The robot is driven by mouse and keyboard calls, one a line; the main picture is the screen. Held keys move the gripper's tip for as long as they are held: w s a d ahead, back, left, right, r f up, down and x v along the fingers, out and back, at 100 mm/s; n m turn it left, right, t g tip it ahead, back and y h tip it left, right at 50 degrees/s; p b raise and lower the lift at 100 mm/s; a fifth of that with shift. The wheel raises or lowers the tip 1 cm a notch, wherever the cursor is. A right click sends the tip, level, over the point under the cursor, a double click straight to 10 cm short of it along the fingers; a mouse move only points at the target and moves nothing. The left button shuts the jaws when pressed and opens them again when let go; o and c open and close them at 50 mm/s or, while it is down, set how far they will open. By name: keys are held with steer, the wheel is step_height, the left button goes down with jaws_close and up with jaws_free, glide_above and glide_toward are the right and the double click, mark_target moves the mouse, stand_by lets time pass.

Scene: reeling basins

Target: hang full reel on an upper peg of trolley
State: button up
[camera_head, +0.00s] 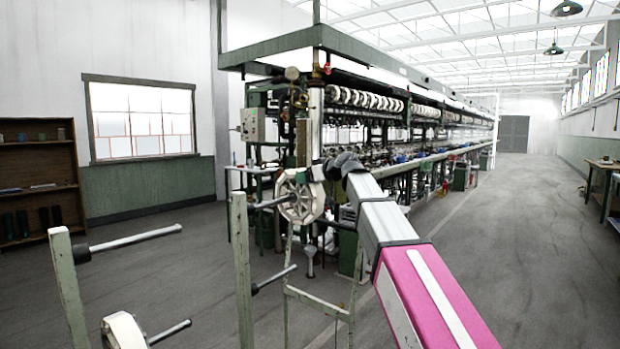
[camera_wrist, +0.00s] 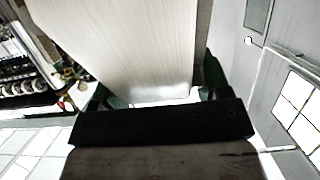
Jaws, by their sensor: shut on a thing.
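The full reel (camera_head: 302,207), white with a spoked hub, is upright at the far end of my arm in the head view. Its pale wound face (camera_wrist: 125,45) fills the upper middle of the wrist view. My gripper (camera_head: 322,170) is shut on it at its upper right edge. The trolley's right post (camera_head: 241,270) carries an upper peg (camera_head: 272,201), whose tip overlaps the reel's hub in the picture; I cannot tell if it is inside. The left post (camera_head: 66,290) has a bare upper peg (camera_head: 136,239).
Another white reel (camera_head: 122,331) is by the lower left peg (camera_head: 170,332). The right post's lower peg (camera_head: 275,278) is bare. The long reeling machine (camera_head: 400,110) stands behind. A shelf (camera_head: 38,185) is at the left; the aisle floor (camera_head: 530,240) at the right is free.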

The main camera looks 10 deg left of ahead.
steer(key=shift+s+a, duration=0.35)
steer(key=shift+s, duration=0.25)
steer(key=shift+s+a, duration=0.35)
steer(key=shift+s, duration=0.25)
steer(key=s+a, duration=0.7)
steer(key=s, duration=0.5)
stand_by(0.4)
steer(key=shift+s+a, duration=0.1)
steer(key=shift+s+a, duration=0.25)
steer(key=shift+s, duration=0.2)
stand_by(0.4)
steer(key=shift+f, duration=0.2)
stand_by(0.5)
steer(key=o, duration=1.1)
